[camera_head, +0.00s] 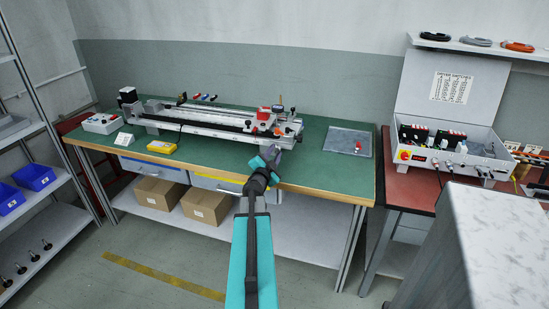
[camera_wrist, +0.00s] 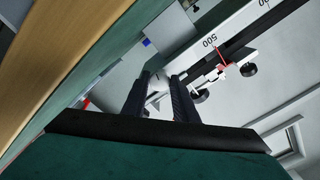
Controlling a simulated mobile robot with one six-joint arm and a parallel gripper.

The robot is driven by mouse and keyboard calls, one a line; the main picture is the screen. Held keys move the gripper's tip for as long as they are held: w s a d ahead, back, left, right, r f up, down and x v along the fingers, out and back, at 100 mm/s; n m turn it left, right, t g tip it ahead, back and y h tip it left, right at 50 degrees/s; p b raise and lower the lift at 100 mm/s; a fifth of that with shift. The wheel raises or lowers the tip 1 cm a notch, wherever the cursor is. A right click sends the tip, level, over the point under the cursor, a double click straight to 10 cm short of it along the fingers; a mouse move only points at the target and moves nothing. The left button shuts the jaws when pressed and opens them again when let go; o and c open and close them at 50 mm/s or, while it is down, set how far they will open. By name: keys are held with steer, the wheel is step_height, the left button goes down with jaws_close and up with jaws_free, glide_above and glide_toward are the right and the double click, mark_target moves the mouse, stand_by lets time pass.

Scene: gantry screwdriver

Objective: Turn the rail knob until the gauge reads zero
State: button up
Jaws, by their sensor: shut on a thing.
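The long rail unit (camera_head: 200,117) lies along the green table, with a red-topped carriage (camera_head: 264,113) near its right end. My gripper (camera_head: 270,152) reaches its right end from the front. In the wrist view, my gripper (camera_wrist: 160,78) has its two dark fingers shut on a pale piece (camera_wrist: 157,84), which I take to be the rail knob, mostly hidden between them. A white scale with a "500" mark and a red pointer (camera_wrist: 221,62) shows to the right of the fingers. I cannot make out a gauge reading.
A yellow device (camera_head: 161,147), a small white card (camera_head: 124,140) and a white control box (camera_head: 102,123) sit at the left of the table. A grey tray (camera_head: 348,142) lies to the right. A red bench (camera_head: 400,187) with an open switch case stands beside it.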

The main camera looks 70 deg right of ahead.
steer(key=m+b, duration=0.2)
steer(key=m, duration=0.2)
steer(key=shift+f, duration=0.1)
steer(key=shift+m+b, duration=0.6)
steer(key=shift+m, duration=0.5)
steer(key=o, duration=1.1)
steer(key=shift+c, duration=0.2)
steer(key=shift+a, duration=0.15)
